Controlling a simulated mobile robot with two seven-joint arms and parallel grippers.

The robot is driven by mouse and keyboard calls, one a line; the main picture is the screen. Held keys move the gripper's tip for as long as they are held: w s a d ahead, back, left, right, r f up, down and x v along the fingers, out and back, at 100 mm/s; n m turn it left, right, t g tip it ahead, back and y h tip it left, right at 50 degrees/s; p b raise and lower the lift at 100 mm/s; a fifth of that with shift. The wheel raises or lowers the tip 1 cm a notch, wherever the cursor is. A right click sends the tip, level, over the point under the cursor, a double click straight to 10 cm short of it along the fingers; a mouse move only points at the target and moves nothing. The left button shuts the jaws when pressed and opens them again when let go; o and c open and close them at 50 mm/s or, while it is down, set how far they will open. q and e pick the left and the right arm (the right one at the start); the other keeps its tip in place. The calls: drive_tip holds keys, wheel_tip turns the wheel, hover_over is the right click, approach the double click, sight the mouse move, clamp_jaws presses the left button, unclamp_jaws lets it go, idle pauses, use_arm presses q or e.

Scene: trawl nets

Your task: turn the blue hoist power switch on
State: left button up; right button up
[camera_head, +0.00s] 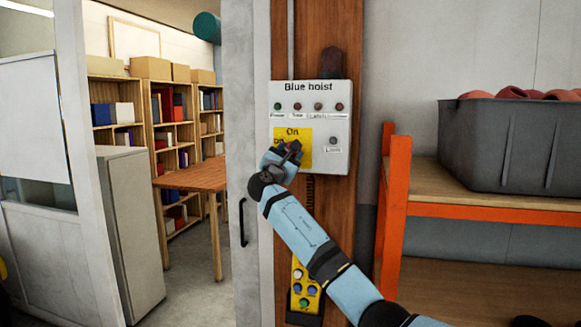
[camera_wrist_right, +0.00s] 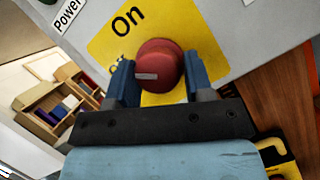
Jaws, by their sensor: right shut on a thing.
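The blue hoist control box (camera_head: 341,96) is a pale grey panel labelled "Blue hoist", mounted on a wooden post. A yellow plate (camera_head: 305,150) on its lower left reads "On"; it also shows in the right wrist view (camera_wrist_right: 105,45). The red switch knob (camera_wrist_right: 158,62) sits on this plate, with a small light mark on its face. My right gripper (camera_head: 290,150) is at the plate, its blue fingers on both sides of the knob and shut on it. In the head view the gripper hides most of the knob. My left gripper is not in view.
A yellow pendant control (camera_head: 305,287) with several buttons hangs below the box. An orange-framed shelf (camera_head: 395,200) with a grey crate (camera_head: 510,145) stands close on the right. A doorway on the left opens to bookshelves and a wooden table (camera_head: 195,178).

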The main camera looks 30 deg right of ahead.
drive_tip(key=m+g+b, duration=0.1)
drive_tip(key=m, duration=0.2)
drive_tip(key=m+g+b, duration=0.1)
drive_tip(key=m, duration=0.1)
drive_tip(key=m+g+b, duration=0.1)
drive_tip(key=m+g, duration=0.1)
drive_tip(key=m, duration=0.1)
drive_tip(key=shift+a+r+m, duration=0.1)
drive_tip(key=shift+r+m, duration=0.15)
drive_tip(key=shift+m, duration=0.05)
drive_tip(key=m, duration=0.2)
drive_tip(key=m+g+b, duration=0.1)
drive_tip(key=shift+w+a+r+m, duration=0.1)
drive_tip(key=shift+r+m, duration=0.15)
drive_tip(key=shift+m, duration=0.05)
drive_tip(key=shift+c, duration=0.4)
drive_tip(key=shift+m+y, duration=0.3)
drive_tip(key=shift+m, duration=0.1)
drive_tip(key=o, duration=0.9)
drive_tip(key=shift+d+f, duration=0.2)
drive_tip(key=b+v, duration=0.1)
drive_tip(key=v, duration=0.6)
drive_tip(key=b+v, duration=0.1)
drive_tip(key=v, duration=0.5)
drive_tip(key=shift+a+r, duration=0.2)
drive_tip(key=shift+a, duration=0.25)
